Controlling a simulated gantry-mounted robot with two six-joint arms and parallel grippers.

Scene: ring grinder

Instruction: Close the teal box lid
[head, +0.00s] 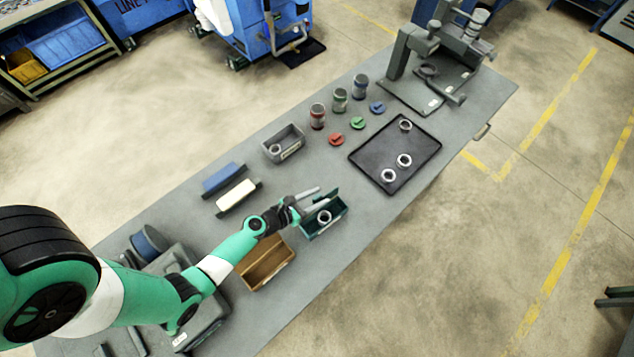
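The teal box (339,213) stands on the grey table, with a metal ring (324,217) inside it. Its lid (331,194) appears raised along the far side, partly hidden by my gripper. My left gripper (322,196) is at the box, its two grey fingers apart, one near the lid and one over the box opening. I cannot tell whether a finger touches the lid. My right gripper is not in view.
A brown open box (268,262) stands close by on the left, under my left arm. A grey bin (284,144) and a black tray (420,140) with rings lie farther back. Jars (318,116) and coloured lids stand between them. The table (355,240) is bare right of the teal box.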

